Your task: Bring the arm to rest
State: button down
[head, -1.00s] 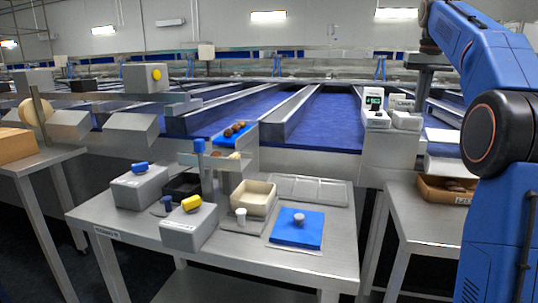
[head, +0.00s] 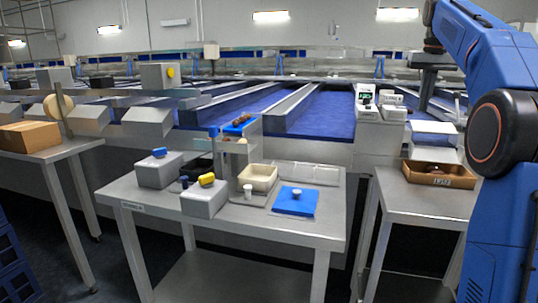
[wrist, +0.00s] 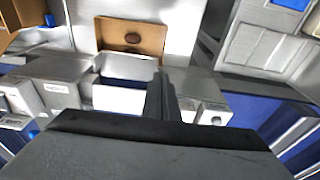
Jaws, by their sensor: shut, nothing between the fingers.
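My arm (head: 495,130) is blue with black joints, raised and folded at the right of the head view. My gripper (wrist: 162,95) shows in the wrist view with its dark fingers together and nothing between them. It hangs in the air, with a brown box (wrist: 104,34) holding a dark item beyond its fingertips. In the head view the fingertips cannot be made out.
A steel table (head: 235,233) bears grey blocks, a cream tray (head: 257,184) and a blue mat (head: 283,205). A side table (head: 425,203) at right holds a brown box (head: 440,182). Another table (head: 65,151) stands at left. Blue crates (head: 12,260) stand at the lower left.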

jog(key=s+a+f+n+t, duration=0.1)
jog(key=s+a+f, duration=0.55)
jog(key=s, duration=0.35)
jog(key=s+a+f+n+t, duration=0.1)
jog(key=s+a+f, duration=0.5)
jog(key=s, duration=0.4)
jog(key=s+a+f, duration=0.3)
jog(key=s+f, duration=0.7)
jog(key=f, duration=0.1)
jog(key=s+a+f+n+t, duration=0.1)
jog(key=s+a+f, duration=0.2)
jog(key=s+f, duration=0.8)
jog(key=shift+s+a+f, duration=0.15)
jog(key=shift+s+f, duration=0.1)
jog(key=shift+f, duration=0.5)
